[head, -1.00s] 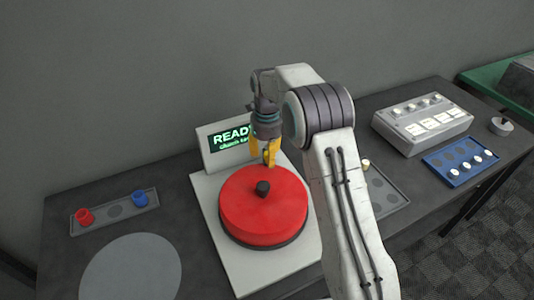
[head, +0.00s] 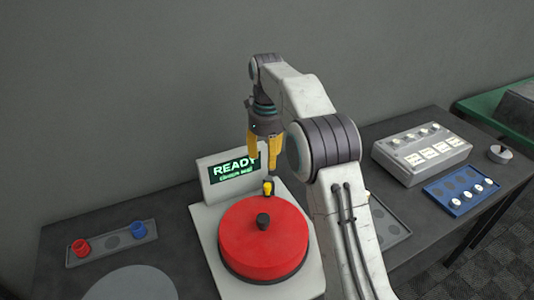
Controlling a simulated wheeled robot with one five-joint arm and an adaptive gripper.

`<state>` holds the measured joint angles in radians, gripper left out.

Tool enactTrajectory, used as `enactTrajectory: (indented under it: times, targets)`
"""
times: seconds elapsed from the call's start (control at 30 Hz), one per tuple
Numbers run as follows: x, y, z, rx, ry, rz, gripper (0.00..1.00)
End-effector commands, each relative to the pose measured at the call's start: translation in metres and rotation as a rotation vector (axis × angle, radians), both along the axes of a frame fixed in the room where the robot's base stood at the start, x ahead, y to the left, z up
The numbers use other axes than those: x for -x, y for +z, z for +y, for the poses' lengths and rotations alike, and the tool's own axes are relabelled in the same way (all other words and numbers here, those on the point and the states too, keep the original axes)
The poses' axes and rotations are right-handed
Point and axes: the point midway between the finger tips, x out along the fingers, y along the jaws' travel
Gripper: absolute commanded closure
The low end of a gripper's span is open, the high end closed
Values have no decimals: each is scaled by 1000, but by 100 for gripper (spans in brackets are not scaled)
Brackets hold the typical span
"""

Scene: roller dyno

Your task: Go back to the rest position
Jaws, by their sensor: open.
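My gripper (head: 263,162) is raised above the back of the machine, in front of its display. Its yellow fingers point down, spread apart, with nothing between them. A small yellow piece with a dark base (head: 267,188) shows just below the fingers, behind the red lid. It is apart from the fingers. The round red lid (head: 263,238) with a black knob (head: 263,221) lies flat on the pale machine (head: 206,222). The green display (head: 234,168) reads READY, with a smaller line under it too small to read.
A tray with red and blue caps (head: 112,238) and a grey disc (head: 130,284) lie at left. At right are a grey control box (head: 422,152), a blue tray with white pieces (head: 460,190) and a small knobbed device (head: 500,154). My arm partly hides another grey tray (head: 392,229).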

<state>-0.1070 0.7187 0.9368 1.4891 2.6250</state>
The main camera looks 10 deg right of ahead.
Motion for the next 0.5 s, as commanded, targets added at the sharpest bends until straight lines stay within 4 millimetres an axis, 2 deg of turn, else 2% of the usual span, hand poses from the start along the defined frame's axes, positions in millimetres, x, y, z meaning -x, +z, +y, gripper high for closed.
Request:
enactTrajectory:
  times: [0.5]
  targets:
    - [0,5,0,0,0,0,55]
